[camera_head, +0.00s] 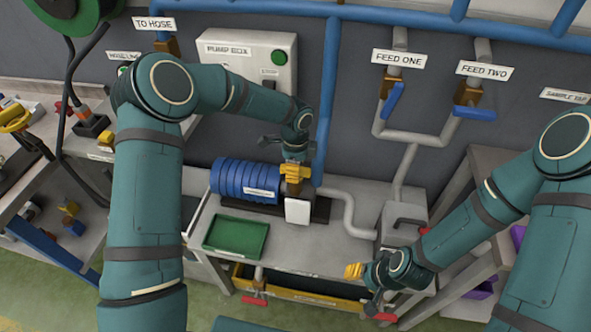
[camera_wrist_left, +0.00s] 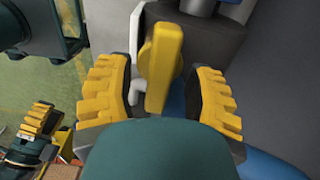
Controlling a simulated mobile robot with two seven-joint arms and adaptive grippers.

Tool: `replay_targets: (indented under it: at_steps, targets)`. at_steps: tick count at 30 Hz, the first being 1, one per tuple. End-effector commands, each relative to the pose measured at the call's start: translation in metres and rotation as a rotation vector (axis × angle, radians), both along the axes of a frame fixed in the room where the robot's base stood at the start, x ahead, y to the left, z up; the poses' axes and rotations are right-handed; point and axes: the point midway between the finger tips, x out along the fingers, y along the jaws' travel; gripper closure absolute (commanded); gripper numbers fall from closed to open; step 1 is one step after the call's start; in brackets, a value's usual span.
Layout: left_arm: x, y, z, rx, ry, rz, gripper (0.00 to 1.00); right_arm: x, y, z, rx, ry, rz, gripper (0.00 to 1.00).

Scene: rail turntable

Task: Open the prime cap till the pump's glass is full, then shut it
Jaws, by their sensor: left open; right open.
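The pump stands on the bench, with a blue ribbed motor (camera_head: 243,180) at its left and a pale plate (camera_head: 297,211) at its front. Whether that plate is the glass, and any level in it, I cannot tell. My left gripper (camera_head: 296,172) is over the top of the pump. In the left wrist view, its two yellow fingers (camera_wrist_left: 165,100) are spread on both sides of a yellow bar-shaped handle (camera_wrist_left: 160,62), likely the prime cap, with gaps to it. My right gripper (camera_head: 354,271) is open and empty at the bench's front right; it also shows in the left wrist view (camera_wrist_left: 42,135).
A green tray (camera_head: 236,236) lies left of the pump. The pump box (camera_head: 245,62) with a green button hangs behind. Feed one (camera_head: 392,100) and feed two (camera_head: 474,112) have blue valve handles. A grey pipe (camera_head: 347,215) runs right of the pump. Red handles (camera_head: 255,300) sit low in front.

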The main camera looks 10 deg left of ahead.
Motion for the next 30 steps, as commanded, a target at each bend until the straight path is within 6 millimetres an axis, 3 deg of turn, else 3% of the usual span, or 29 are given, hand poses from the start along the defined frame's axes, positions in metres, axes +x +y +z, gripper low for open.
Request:
replay_targets:
  at_steps: [11,16,30]
  targets:
    - [0.0001,0.0,-0.0051,-0.001,0.0,0.001,0.47,-0.0002,0.0001,-0.0004,0.0,0.001,0.0,0.53]
    - [0.0001,0.0,-0.005,0.0,0.0,0.001,1.0,-0.0001,0.0001,-0.0004,0.0,0.001,0.0,0.53]
    - [-0.0003,-0.0004,-0.0058,0.0,0.0,0.027,1.0,-0.0004,0.0001,-0.0022,0.0,0.001,0.0,0.53]
